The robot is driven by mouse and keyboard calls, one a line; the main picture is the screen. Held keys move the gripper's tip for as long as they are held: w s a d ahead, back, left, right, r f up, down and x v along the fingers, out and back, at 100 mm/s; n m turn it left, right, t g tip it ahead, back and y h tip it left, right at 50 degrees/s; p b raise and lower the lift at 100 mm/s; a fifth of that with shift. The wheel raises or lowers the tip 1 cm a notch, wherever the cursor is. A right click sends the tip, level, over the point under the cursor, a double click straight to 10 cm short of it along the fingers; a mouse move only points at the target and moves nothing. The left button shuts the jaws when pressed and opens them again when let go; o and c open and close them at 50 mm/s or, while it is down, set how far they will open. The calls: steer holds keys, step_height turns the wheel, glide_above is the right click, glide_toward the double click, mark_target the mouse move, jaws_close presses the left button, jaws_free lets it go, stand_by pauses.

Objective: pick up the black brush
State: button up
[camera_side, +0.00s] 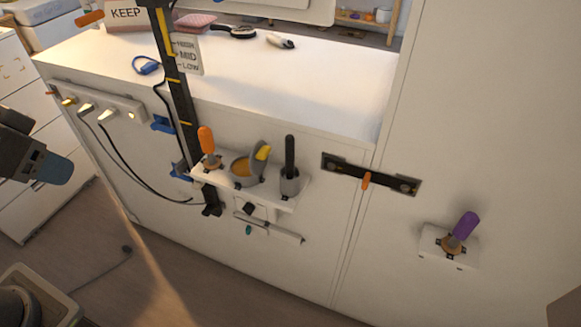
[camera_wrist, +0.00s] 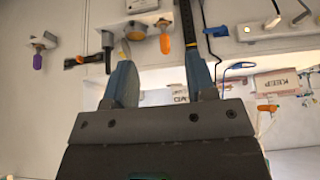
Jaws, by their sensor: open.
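A black-handled tool, which looks like the black brush (camera_side: 290,155), stands upright in a grey cup on a small white wall shelf (camera_side: 253,187). Its bristles are not visible. In the wrist view the black handle (camera_wrist: 107,52) shows upside down, beyond the left fingertip. A black paddle-shaped object (camera_side: 234,32), possibly a hairbrush, lies on the white top at the back. My gripper (camera_wrist: 163,75) is open, with nothing between its two blue-grey fingers. In the side view it is at the left edge, well apart from the shelf.
A power strip with cables (camera_side: 100,105), a black bar (camera_side: 370,174) and a purple-handled tool (camera_side: 463,229) are on the panel.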

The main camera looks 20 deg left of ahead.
stand_by(0.3)
steer(key=w+d+f+m+t, duration=0.1)
steer(key=w+d+f+t, duration=0.15)
steer(key=w, duration=0.75)
steer(key=m+t+h, duration=0.3)
steer(key=t+h, duration=0.2)
steer(key=t, duration=0.1)
glide_toward(286, 146)
steer(key=a+r, duration=0.2)
steer(key=a, duration=0.5)
steer(key=d+f+m+t+h, duration=0.1)
steer(key=d+f+t+h, duration=0.15)
steer(key=d+f, duration=0.2)
steer(key=shift+g+h, duration=0.3)
steer(key=shift+h, duration=0.05)
steer(key=x, duration=0.4)
steer(key=d+x, duration=0.1)
steer(key=x, duration=0.3)
steer(key=shift+s+r, duration=0.1)
steer(key=shift+r, duration=0.05)
steer(key=shift+x, duration=2.65)
jaws_close()
